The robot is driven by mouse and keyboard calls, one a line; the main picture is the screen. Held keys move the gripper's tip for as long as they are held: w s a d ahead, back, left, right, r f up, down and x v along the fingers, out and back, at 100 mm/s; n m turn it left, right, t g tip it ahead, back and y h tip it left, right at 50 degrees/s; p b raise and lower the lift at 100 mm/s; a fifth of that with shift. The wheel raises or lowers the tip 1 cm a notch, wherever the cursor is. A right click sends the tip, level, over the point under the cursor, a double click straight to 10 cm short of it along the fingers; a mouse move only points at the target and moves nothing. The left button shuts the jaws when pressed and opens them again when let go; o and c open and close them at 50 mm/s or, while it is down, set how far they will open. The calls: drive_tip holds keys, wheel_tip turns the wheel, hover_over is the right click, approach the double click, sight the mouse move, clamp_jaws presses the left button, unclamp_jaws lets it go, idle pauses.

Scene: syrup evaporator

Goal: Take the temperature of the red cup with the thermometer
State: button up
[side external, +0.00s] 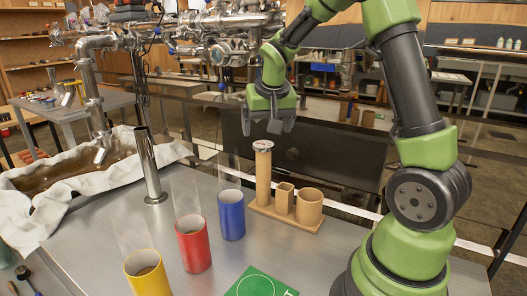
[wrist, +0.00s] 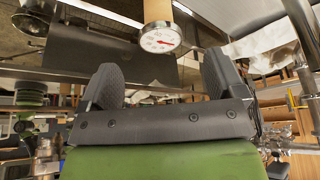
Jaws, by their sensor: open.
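The thermometer (side external: 263,145) has a round white dial and stands in the tallest tube of a wooden holder (side external: 262,207); its stem is hidden. In the wrist view the dial (wrist: 160,39) shows a red needle and lies beyond the fingertips, between their lines. My gripper (side external: 268,127) is open and empty, just above the dial in the side view. It also shows in the wrist view (wrist: 163,75). The red cup (side external: 193,247) stands upright on the metal table, between the yellow cup (side external: 147,276) and the blue cup (side external: 231,216).
A green mat with a circle (side external: 256,286) lies at the front of the table. A vertical metal pipe (side external: 148,165) stands behind the cups. A cloth-lined pan of brown liquid (side external: 75,175) is at left. Clear upright sheets show behind the cups. Bare table lies between cups and mat.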

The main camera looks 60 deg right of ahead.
sight(264, 145)
drive_tip(key=x, duration=0.9)
drive_tip(key=shift+w+d+f, duration=0.1)
drive_tip(key=shift+d, duration=0.05)
drive_tip(key=c, duration=0.8)
